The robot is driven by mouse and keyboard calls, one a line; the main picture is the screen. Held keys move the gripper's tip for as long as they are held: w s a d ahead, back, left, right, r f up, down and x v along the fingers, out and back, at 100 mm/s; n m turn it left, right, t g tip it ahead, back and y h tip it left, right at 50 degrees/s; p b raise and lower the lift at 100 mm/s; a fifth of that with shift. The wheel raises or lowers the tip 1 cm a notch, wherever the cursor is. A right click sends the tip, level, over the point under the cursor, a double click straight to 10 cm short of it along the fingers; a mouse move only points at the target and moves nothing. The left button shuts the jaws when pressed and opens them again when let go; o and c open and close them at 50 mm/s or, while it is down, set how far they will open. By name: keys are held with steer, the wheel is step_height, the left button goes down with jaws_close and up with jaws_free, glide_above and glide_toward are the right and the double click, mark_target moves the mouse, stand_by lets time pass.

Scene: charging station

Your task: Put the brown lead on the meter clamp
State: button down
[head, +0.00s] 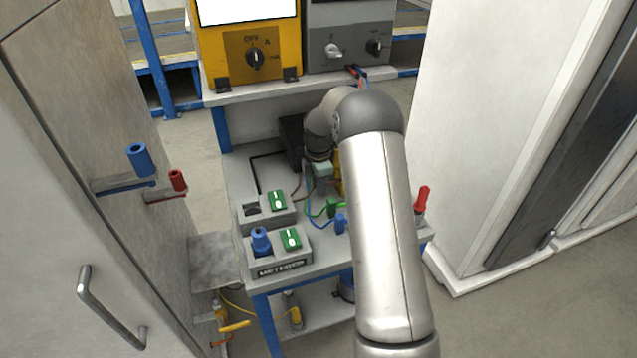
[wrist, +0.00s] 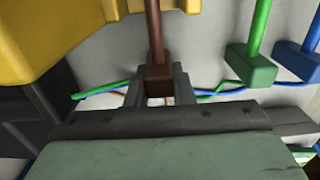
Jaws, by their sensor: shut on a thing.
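My gripper (wrist: 158,88) is shut on the brown block at the end of the brown lead (wrist: 156,72) in the wrist view. The brown shaft stands up from the block, between the two fingers. A large yellow body (wrist: 45,30), perhaps the meter clamp, fills the upper left of the wrist view, close to the lead but apart from it. In the head view my gripper (head: 322,169) is low over the grey bench, partly behind my arm. A yellow piece (head: 338,178) shows beside it, mostly hidden. The held block cannot be made out there.
A green lead (wrist: 250,65) and a blue lead (wrist: 300,60) stand to the right in the wrist view. The bench (head: 250,175) also bears a black box (head: 292,138), green switches (head: 277,200) and a blue plug (head: 260,240). A red-handled part (head: 421,200) stands right of my arm.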

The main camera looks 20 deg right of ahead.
steer(key=c, duration=1.2)
jaws_free()
steer(key=shift+o, duration=0.2)
steer(key=shift+r, duration=0.15)
step_height(320, 180, up, 17)
steer(key=b, duration=0.1)
steer(key=s+a+r+m, duration=0.3)
steer(key=s+a+m, duration=0.25)
steer(key=s, duration=0.45)
steer(key=s+a+f+m, duration=0.2)
steer(key=s+m, duration=0.2)
steer(key=s, duration=0.5)
steer(key=s+a+f+m, duration=0.2)
steer(key=s+m, duration=0.2)
steer(key=s, duration=0.6)
steer(key=s+a+f+m, duration=0.2)
steer(key=s+a+m, duration=0.15)
steer(key=s, duration=0.55)
steer(key=shift+m, duration=0.3)
steer(key=f+b, duration=0.1)
steer(key=f, duration=0.1)
steer(key=f+b, duration=0.2)
steer(key=d+f+b, duration=0.1)
steer(key=f+b, duration=0.1)
steer(key=shift+s, duration=0.15)
